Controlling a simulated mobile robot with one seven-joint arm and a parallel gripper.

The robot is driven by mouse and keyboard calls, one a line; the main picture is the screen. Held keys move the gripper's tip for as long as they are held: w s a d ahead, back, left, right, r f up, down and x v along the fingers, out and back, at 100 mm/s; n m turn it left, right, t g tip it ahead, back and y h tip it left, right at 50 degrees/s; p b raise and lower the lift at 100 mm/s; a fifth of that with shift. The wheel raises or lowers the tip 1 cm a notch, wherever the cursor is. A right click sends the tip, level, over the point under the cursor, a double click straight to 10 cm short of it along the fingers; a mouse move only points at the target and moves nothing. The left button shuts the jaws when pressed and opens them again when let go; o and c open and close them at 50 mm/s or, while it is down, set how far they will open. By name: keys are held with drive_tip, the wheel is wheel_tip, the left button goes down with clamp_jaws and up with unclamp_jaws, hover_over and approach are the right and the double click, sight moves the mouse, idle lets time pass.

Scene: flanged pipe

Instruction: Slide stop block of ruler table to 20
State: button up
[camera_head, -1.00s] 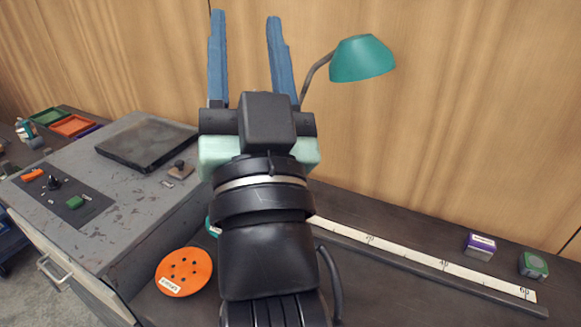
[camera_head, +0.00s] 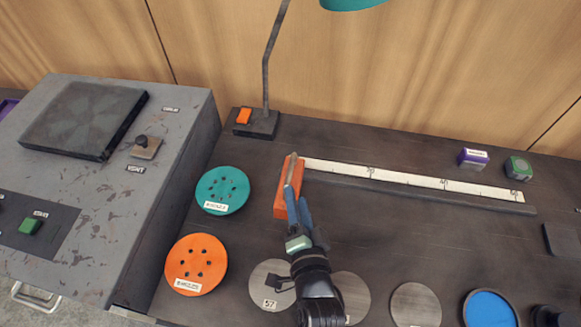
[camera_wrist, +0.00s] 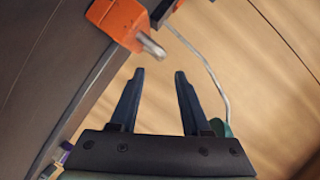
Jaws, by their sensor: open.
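The stop block (camera_head: 282,203) is a long orange block at the left end of the white ruler strip (camera_head: 410,178), on the dark table. A grey metal pin sticks out of it. The ruler's numbers are too small to read surely. My gripper (camera_head: 297,194) is low over the table by the block's right side in the head view, and hides part of it. In the wrist view my gripper (camera_wrist: 159,73) is open, with nothing between its fingers. The orange block (camera_wrist: 118,20) with its pin shows beyond and left of the fingertips. I cannot tell whether a finger touches it.
A dark rail (camera_head: 420,190) runs along the ruler's front. A lamp base (camera_head: 257,124) stands behind the block. A teal disc (camera_head: 222,190) and an orange disc (camera_head: 196,264) lie left. Grey discs (camera_head: 415,303) lie in front. A purple box (camera_head: 473,158) and green box (camera_head: 519,168) stand behind the ruler.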

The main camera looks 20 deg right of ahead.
sight(290, 168)
drive_tip(key=b+x, duration=0.2)
drive_tip(key=x, duration=0.7)
drive_tip(key=shift+w+f, duration=0.1)
drive_tip(key=shift+w, duration=0.3)
drive_tip(key=shift+c, duration=0.3)
clamp_jaws()
idle(0.7)
